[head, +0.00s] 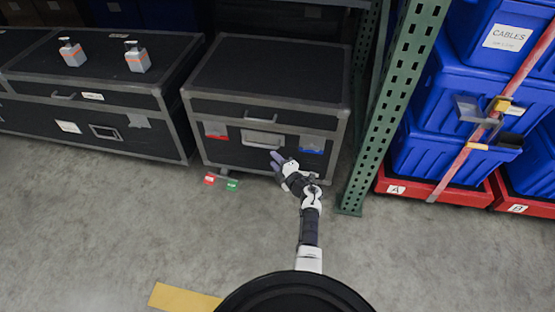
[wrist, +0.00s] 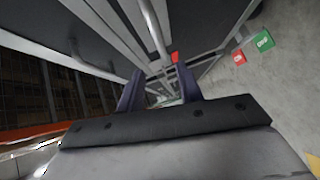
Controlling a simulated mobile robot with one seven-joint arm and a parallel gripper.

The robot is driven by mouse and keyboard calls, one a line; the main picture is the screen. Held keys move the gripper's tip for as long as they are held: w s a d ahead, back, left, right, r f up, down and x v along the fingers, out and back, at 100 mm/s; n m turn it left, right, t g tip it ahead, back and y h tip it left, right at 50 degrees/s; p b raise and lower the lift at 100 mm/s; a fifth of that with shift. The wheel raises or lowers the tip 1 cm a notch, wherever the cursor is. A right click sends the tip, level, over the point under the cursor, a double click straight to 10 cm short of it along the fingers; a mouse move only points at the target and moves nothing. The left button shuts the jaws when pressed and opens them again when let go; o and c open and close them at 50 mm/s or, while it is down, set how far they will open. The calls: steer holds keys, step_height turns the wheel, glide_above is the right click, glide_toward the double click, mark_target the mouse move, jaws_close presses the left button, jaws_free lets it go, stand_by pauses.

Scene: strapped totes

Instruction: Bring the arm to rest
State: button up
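My gripper (head: 277,157) is stretched out in front of the middle black case (head: 270,80), close to its front face below the handle. In the wrist view my gripper (wrist: 158,88) shows two dark fingers standing apart with nothing held between them. The case's grey edge trim and a handle bar show just past the fingers in that view. I cannot tell whether the gripper touches the case. My arm reaches forward from the base, bent at the wrist.
A red tag (head: 209,179) and a green tag (head: 232,185) are low before the case. A green rack post (head: 395,110) stands close right of my arm. Blue totes (head: 455,150) with a red strap (head: 500,115) are beyond it. Near floor is clear.

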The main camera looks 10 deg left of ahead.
steer(key=shift+s+d, duration=0.35)
steer(key=shift+s, duration=0.05)
